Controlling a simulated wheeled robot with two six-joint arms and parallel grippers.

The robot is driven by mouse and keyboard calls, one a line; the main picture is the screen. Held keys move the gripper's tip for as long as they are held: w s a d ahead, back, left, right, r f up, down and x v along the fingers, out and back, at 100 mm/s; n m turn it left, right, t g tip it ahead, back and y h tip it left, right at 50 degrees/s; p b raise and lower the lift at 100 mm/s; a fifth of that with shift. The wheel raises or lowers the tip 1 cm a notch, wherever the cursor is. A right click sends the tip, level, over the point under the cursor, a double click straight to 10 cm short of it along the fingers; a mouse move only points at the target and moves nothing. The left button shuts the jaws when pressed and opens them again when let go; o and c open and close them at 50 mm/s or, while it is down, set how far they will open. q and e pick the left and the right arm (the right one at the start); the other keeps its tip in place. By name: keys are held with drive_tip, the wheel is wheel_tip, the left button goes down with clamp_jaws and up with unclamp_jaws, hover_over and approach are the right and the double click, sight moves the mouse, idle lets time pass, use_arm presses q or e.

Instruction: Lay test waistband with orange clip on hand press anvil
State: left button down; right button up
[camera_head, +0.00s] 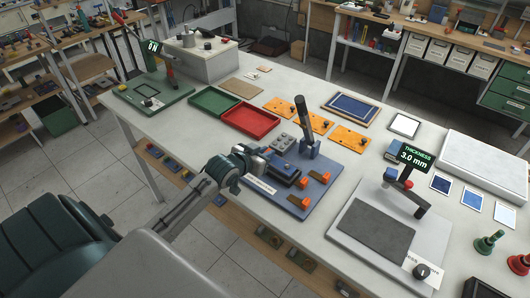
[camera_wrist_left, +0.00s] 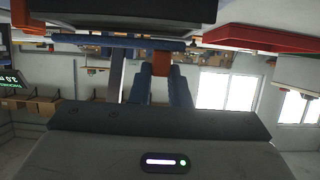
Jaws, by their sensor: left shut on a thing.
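My left gripper (camera_head: 270,162) reaches in from the left, low over the left part of the blue hand press base (camera_head: 318,190). It is shut. In the left wrist view an orange clip (camera_wrist_left: 161,66) shows between the dark blue fingers (camera_wrist_left: 162,86), next to a flat blue strip (camera_wrist_left: 105,41) that I take as the test waistband. In the head view a dark blue piece (camera_head: 284,168) shows in front of the gripper. The hand press (camera_head: 309,148) has a raised black lever (camera_head: 302,116). The anvil's contact with the waistband cannot be made out. My right gripper is not in view.
Orange blocks (camera_head: 305,202) sit on the press base's front and right side. A red tray (camera_head: 249,122) and orange plates (camera_head: 349,138) lie behind. A thickness gauge (camera_head: 410,185) with a grey pad (camera_head: 375,229) stands to the right. A narrow table strip is clear between.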

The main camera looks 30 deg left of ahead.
use_arm(q)
drive_tip(key=shift+f, duration=0.65)
drive_tip(key=c, duration=1.4)
unclamp_jaws()
drive_tip(key=shift+f, duration=0.1)
drive_tip(key=shift+o, duration=0.2)
drive_tip(key=b+v, duration=0.1)
drive_tip(key=v, duration=1.1)
